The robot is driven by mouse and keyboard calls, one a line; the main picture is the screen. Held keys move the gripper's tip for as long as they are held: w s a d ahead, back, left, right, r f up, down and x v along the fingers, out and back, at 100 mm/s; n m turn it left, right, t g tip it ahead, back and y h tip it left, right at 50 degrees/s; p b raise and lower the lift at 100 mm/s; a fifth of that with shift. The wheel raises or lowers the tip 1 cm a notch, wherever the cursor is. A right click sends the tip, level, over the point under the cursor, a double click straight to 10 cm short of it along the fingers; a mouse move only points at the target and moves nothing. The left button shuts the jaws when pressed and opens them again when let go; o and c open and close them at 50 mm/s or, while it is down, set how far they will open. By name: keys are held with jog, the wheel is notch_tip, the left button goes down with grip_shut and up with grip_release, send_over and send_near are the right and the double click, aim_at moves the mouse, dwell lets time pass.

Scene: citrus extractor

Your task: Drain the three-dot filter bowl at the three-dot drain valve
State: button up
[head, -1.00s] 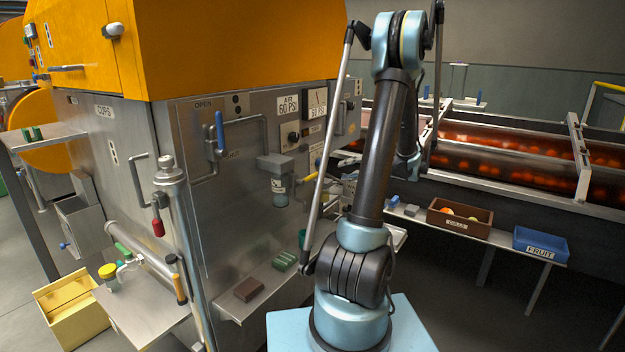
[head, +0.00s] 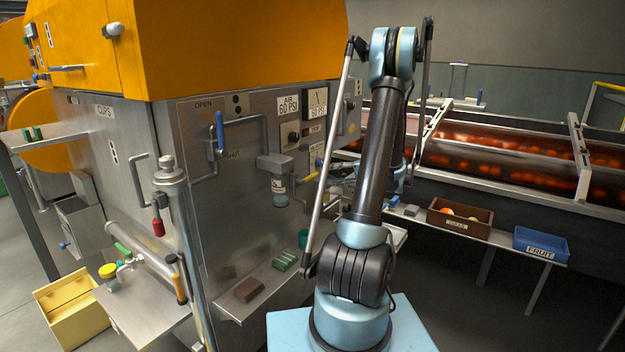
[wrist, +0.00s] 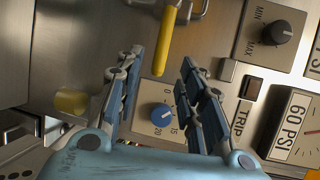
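A clear filter bowl (head: 280,190) with a small pale label hangs under a grey housing on the machine's steel side. The marks on its label are too small to read, and I cannot pick out its drain valve. A yellow handle (head: 309,177) is to the right of the bowl. My gripper (head: 343,183) is right of that handle, partly hidden by my arm. In the wrist view my gripper (wrist: 157,68) is open and empty. A yellow handle (wrist: 167,42) shows beyond the fingertips, and a blue dial (wrist: 162,115) shows between the fingers.
A lever with a blue grip (head: 219,132) is left of the bowl. A green cup (head: 303,238), green blocks (head: 285,260) and a brown block (head: 248,289) are on the ledge below. The gauge (wrist: 292,125) and black knob (wrist: 282,32) are close right in the wrist view.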

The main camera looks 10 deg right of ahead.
aim_at(313, 176)
jog(key=x, duration=0.8)
jog(key=shift+a, duration=0.15)
grip_shut()
